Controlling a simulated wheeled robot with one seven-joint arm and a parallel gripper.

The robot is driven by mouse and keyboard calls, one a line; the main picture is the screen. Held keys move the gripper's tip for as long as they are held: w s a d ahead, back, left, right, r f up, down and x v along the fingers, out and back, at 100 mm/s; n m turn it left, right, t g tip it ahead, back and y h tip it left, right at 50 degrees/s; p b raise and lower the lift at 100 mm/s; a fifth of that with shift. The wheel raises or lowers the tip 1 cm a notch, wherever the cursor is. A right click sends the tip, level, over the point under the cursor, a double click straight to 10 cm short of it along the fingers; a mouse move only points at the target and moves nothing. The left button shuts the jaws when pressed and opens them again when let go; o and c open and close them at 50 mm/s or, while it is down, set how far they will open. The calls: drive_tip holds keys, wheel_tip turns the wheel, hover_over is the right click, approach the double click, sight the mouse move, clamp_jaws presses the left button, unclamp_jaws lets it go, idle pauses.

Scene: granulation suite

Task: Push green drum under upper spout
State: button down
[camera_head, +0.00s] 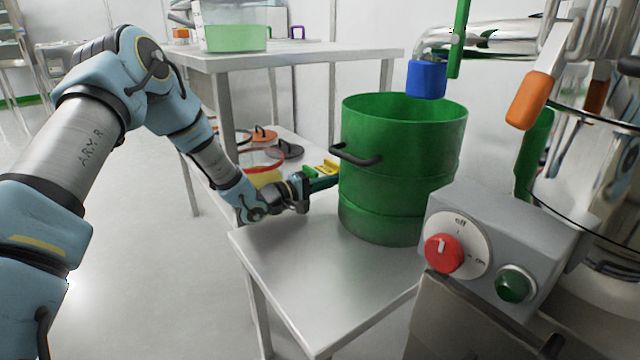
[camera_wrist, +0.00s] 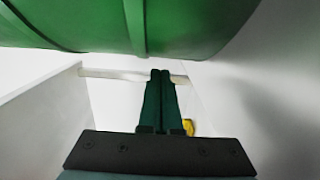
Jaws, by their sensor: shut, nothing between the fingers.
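The green drum (camera_head: 400,170) stands upright and open-topped on a low metal table (camera_head: 290,275), with a black handle on its near left side. In the wrist view the drum (camera_wrist: 120,25) fills the top of the picture. The upper spout (camera_head: 490,42) is a steel pipe with a blue end (camera_head: 426,79), which appears above the drum's back right rim. My gripper (camera_head: 328,183) is shut and empty, at the drum's left side. In the wrist view its fingers (camera_wrist: 160,85) are together below the drum; I cannot tell whether they touch it.
A higher table (camera_head: 300,54) with a clear bin of green stuff (camera_head: 232,28) stands behind. A shelf below holds lids (camera_head: 264,133) and yellow items. A grey control box (camera_head: 490,250) with a red knob and green button stands front right. The low table's front left is clear.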

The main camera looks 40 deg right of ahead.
drive_tip(key=shift+s, duration=0.55)
drive_tip(key=shift+s, duration=0.3)
drive_tip(key=shift+s+d+p, duration=0.2)
drive_tip(key=shift+s+p, duration=0.55)
drive_tip(key=shift+s, duration=0.4)
drive_tip(key=shift+w, duration=0.1)
